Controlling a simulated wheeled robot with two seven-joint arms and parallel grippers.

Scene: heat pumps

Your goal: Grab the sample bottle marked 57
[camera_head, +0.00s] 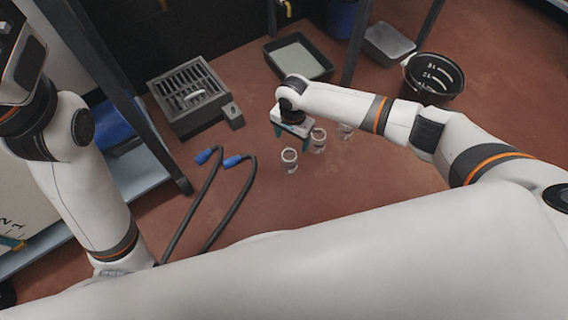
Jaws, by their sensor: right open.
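Three small clear sample bottles stand upright on the red-brown floor in a slanting row: a near bottle (289,161), a middle bottle (318,141) and a far bottle (345,131). Their labels are too small to read, so I cannot tell which is marked 57. My right gripper (292,142) is open and points down, with its teal fingers just behind the near bottle and left of the middle one. I cannot tell whether it touches either. My left arm comes in from the left, but its gripper is not in view.
A metal grate box (190,95) stands behind left. A dark tray (299,57), a grey bin (389,45) and a black bucket (434,78) stand at the back. Two black hoses with blue ends (232,161) rise left of the bottles.

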